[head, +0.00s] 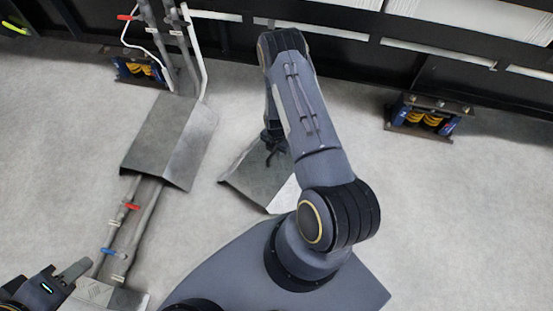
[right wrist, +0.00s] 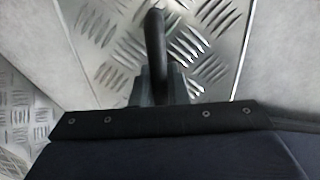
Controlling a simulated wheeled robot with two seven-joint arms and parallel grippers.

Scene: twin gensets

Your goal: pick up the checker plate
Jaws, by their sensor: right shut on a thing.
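The checker plate (head: 245,183) is a grey metal sheet on the pale floor near the middle of the head view, partly hidden behind my right arm. My right gripper (head: 272,146) is over its upper part and shut on it. In the right wrist view the raised tread of the checker plate (right wrist: 215,30) fills the top middle, with a dark upright bar in front of it. I cannot tell if the plate is clear of the floor. My left gripper (head: 68,277) is at the lower left, apart from the plate; its jaw gap is unclear.
A bent metal cover (head: 165,140) lies over pipes on the left. The pipes carry a red valve handle (head: 131,206) and a blue one (head: 109,251). Blue and yellow spring mounts (head: 425,115) sit under the black frame at the back. The floor on the right is clear.

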